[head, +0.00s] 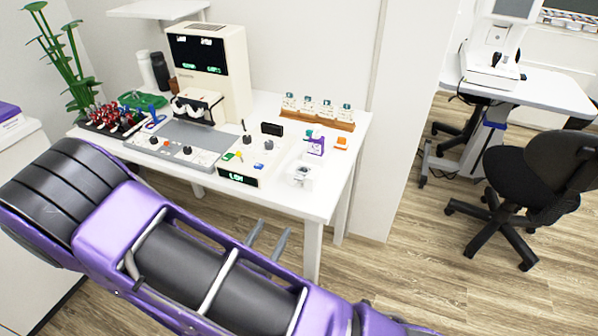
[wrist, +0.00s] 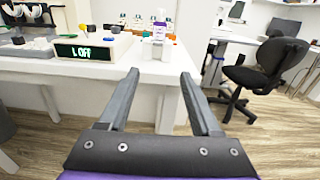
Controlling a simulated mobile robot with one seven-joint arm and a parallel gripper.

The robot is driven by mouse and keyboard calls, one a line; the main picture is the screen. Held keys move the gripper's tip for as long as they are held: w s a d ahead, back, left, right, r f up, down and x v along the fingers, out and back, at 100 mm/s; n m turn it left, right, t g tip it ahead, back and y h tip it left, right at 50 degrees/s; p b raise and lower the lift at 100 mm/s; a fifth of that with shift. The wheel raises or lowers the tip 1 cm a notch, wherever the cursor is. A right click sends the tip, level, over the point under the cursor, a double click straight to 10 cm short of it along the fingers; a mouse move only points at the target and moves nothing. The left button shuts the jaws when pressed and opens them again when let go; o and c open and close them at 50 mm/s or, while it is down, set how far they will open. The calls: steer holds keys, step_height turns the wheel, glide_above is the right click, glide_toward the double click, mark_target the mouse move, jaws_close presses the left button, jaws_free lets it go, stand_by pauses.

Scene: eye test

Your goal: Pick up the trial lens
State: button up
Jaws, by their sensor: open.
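I cannot pick out a single trial lens for certain. A black rack of small red-and-dark pieces (head: 112,119), possibly lenses, stands at the left end of the white table (head: 328,185) in the head view. Each piece is too small to tell apart. My gripper (head: 268,239) shows as two grey fingers in front of the table, partly behind my purple arm. In the wrist view my gripper (wrist: 160,75) is open, with nothing between its fingers, and points toward the table's front right corner. A small white holder (head: 300,174) stands there, also seen in the wrist view (wrist: 158,50).
A control box with a green display (head: 243,178) sits at the table's front edge. A purple-and-white bottle (head: 316,146), an orange block (head: 341,143) and a wooden rack of small bottles (head: 318,121) stand nearby. A tall cream machine (head: 236,75) is behind. A black chair (head: 540,170) is at right.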

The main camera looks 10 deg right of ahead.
glide_toward(298, 179)
steer(key=x, duration=0.3)
steer(key=shift+b+x, duration=0.35)
steer(key=shift+x, duration=2.3)
steer(key=shift+f, duration=0.1)
steer(key=shift+c, duration=0.2)
jaws_close()
